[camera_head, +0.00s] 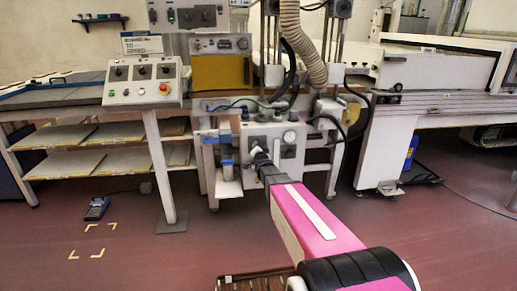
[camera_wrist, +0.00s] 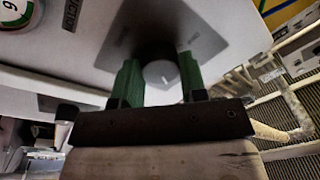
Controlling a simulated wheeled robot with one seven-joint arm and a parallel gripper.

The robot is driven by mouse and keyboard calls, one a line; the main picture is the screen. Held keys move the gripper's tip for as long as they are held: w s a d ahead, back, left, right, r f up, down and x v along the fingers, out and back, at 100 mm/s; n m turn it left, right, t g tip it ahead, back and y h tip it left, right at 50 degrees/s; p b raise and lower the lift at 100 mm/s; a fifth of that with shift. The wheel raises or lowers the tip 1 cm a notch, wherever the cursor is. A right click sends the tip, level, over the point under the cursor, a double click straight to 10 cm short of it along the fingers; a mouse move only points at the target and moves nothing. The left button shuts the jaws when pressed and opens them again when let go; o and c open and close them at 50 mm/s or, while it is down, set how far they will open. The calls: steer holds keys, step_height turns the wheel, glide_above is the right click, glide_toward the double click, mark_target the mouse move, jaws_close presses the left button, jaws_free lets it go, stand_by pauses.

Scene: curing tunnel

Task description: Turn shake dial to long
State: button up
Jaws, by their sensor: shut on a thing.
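The dial (camera_wrist: 160,73) is in the middle of the wrist view. It is a dark round knob with a grey front face and a small pale mark, set on a grey plate on a white panel. My gripper (camera_wrist: 160,82) is shut on it, one green finger on either side. No setting words are readable around the dial, so I cannot tell where it points. In the head view my gripper (camera_head: 255,153) reaches the front of the white control box (camera_head: 236,146), and the dial it holds is hidden there.
A round gauge (camera_wrist: 17,12) sits at the upper left of the wrist view, beside partly visible lettering. In the head view, hoses and cables hang around the box. A sloped button console (camera_head: 143,82) stands to the left. The red floor in front is mostly open.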

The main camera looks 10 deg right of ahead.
steer(key=shift+d+f+m+h, duration=0.1)
steer(key=shift+m+h, duration=0.2)
steer(key=shift+m, duration=1.8)
steer(key=shift+m+h, duration=0.3)
steer(key=shift+m, duration=1.8)
steer(key=o, duration=0.9)
steer(key=s, duration=1)
steer(key=shift+s+a+f, duration=0.25)
steer(key=shift+s+f, duration=0.1)
steer(key=shift+f, duration=0.05)
